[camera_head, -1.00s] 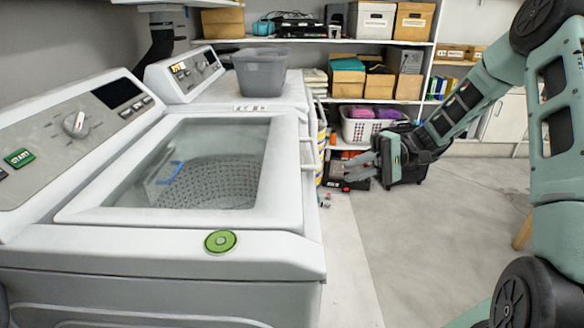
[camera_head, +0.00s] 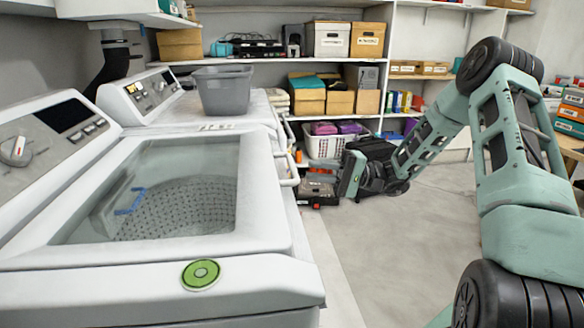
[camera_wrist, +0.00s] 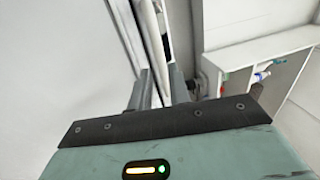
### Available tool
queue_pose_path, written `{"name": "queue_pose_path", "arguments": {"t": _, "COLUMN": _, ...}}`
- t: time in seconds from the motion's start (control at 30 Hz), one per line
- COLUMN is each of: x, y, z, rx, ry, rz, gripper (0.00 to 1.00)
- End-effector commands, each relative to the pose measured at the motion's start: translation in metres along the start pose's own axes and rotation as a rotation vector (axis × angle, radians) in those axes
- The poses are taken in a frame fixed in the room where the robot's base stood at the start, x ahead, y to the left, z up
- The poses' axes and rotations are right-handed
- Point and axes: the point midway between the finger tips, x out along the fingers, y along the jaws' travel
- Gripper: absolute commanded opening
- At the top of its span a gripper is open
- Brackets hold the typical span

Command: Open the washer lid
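The washer (camera_head: 150,290) fills the left of the head view. Its lid (camera_head: 190,152) is down, with a white frame and a glass pane showing the drum. A white handle (camera_head: 288,170) sticks out from the lid's right edge. My gripper (camera_head: 315,181) is just right of the handle, its fingers pointing left toward it.
A second machine with a grey bin (camera_head: 226,90) on top stands behind the washer. Shelves with boxes and a laundry basket (camera_head: 327,146) line the back wall. A black case (camera_head: 372,150) is behind my gripper. The floor at right is clear.

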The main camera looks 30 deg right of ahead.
Motion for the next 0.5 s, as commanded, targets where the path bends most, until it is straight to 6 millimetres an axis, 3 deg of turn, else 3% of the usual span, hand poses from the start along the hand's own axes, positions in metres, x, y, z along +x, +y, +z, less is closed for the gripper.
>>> {"name": "queue_pose_path", "arguments": {"t": 0.2, "x": 0.042, "y": -0.001, "z": 0.001, "rx": 0.001, "ry": -0.003, "rz": 0.0, "gripper": 0.19}}
{"name": "queue_pose_path", "arguments": {"t": 0.5, "x": 0.067, "y": 0.0, "z": 0.0, "rx": 0.001, "ry": -0.001, "rz": 0.0, "gripper": 0.19}}
